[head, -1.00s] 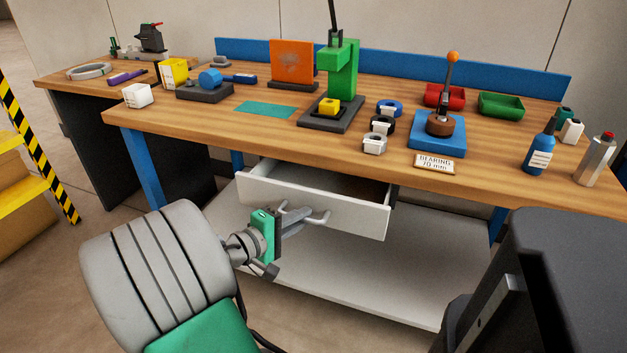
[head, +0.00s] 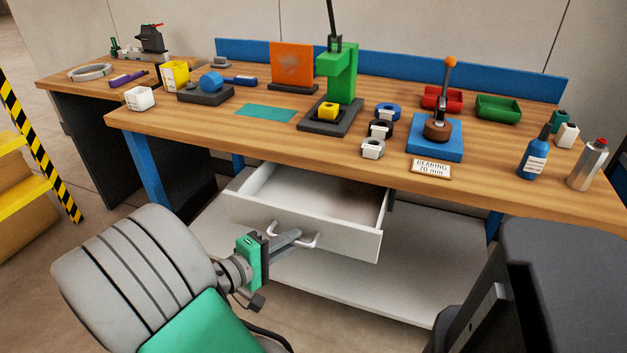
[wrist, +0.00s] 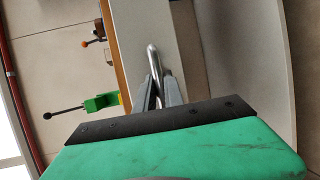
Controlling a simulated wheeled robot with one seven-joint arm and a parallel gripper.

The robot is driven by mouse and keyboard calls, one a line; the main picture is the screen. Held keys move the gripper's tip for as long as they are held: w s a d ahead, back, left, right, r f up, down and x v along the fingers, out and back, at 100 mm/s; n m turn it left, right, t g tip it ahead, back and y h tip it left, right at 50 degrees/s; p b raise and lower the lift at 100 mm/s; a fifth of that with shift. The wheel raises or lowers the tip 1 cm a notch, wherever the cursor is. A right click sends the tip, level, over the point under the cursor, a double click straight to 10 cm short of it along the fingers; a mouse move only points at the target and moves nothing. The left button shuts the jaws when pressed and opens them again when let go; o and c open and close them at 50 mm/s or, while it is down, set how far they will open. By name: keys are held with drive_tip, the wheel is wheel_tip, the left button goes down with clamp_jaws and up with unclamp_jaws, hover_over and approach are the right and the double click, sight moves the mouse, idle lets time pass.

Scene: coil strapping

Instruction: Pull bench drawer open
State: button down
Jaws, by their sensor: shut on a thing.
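The bench drawer (head: 314,222) is a pale grey drawer under the wooden bench top, and it stands part-way open with its empty-looking inside showing. Its handle (head: 306,241) is a metal bar on the drawer front. In the wrist view the two fingers (wrist: 160,92) close around the bent metal handle (wrist: 153,58), in front of the pale drawer front (wrist: 146,25).
The bench top (head: 215,120) carries a green press (head: 340,75), a blue fixture (head: 435,142) and bottles (head: 535,157) at the right. A grey lower shelf (head: 400,285) lies below the drawer. A yellow step (head: 20,205) stands at the far left.

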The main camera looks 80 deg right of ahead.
drive_tip(key=a+p, duration=0.3)
drive_tip(key=a, duration=0.4)
drive_tip(key=shift+w+p, duration=0.35)
drive_tip(key=shift+p, duration=0.05)
drive_tip(key=c, duration=1.9)
unclamp_jaws()
drive_tip(key=shift+f, duration=0.1)
drive_tip(key=o, duration=1.1)
drive_tip(key=p+v, duration=0.2)
drive_tip(key=v, duration=0.4)
